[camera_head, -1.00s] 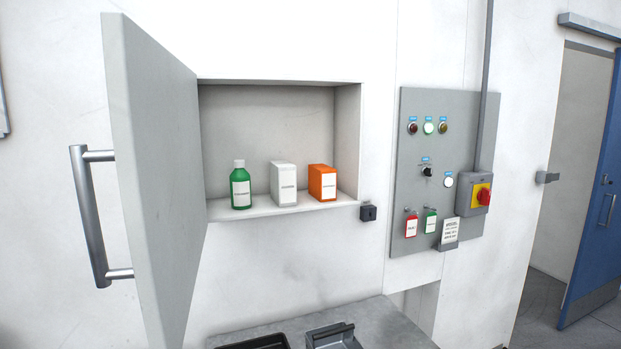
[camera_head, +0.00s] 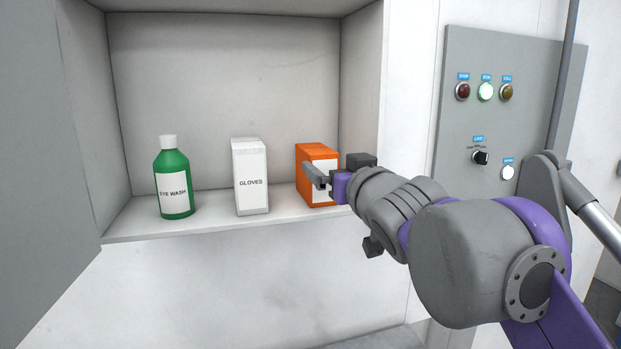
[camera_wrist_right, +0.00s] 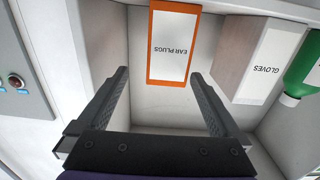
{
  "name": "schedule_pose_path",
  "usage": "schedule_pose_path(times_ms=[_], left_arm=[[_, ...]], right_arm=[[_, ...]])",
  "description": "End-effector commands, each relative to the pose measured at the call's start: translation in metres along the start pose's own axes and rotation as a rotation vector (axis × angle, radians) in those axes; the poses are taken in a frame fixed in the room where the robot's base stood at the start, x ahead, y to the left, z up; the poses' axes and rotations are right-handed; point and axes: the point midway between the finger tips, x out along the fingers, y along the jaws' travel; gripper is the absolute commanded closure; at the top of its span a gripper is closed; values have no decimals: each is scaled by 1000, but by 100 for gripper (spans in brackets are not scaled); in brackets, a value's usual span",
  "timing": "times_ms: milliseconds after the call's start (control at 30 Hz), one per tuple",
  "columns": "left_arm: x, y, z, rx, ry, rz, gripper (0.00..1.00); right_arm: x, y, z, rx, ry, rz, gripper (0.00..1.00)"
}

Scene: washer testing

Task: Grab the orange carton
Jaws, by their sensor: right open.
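The orange carton (camera_head: 314,160) stands upright on the cabinet shelf, at the right end of the row. Its white label reads EAR PLUGS in the right wrist view (camera_wrist_right: 171,17), where the carton appears upside down. My right gripper (camera_head: 318,180) is just in front of the carton and hides part of its front. In the right wrist view the fingers (camera_wrist_right: 158,76) are spread apart with nothing between them, and the carton lies beyond their tips. My left gripper is not in view.
A white GLOVES box (camera_head: 250,178) stands left of the carton, with a gap between. A green EYE WASH bottle (camera_head: 173,180) is further left. The open cabinet door (camera_head: 35,130) is at far left. A control panel (camera_head: 500,60) is on the right wall.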

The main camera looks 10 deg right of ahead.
Motion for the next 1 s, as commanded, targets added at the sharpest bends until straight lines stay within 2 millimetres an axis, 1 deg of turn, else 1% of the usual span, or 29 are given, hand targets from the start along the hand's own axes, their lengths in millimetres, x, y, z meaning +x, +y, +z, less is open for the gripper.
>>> schedule_pose_path(times_ms=[67, 167, 300, 567, 700, 800, 900, 1000], left_arm=[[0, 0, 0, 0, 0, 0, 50], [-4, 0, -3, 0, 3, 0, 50], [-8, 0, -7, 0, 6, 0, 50], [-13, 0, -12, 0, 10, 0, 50], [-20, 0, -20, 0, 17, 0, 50], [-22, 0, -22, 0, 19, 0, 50], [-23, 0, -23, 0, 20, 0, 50], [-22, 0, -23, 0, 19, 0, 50]], right_arm=[[6, -2, -7, 0, 15, -9, 0], [21, -2, -10, 1, 20, -11, 0], [43, -3, -11, 1, 20, -10, 0], [65, -5, -10, 1, 18, -10, 0], [87, -8, -10, 2, 18, -10, 0], [100, -8, -9, 0, 18, -9, 0], [106, -8, -8, 0, 18, -9, 0], [108, -8, -8, 0, 17, -9, 0]])
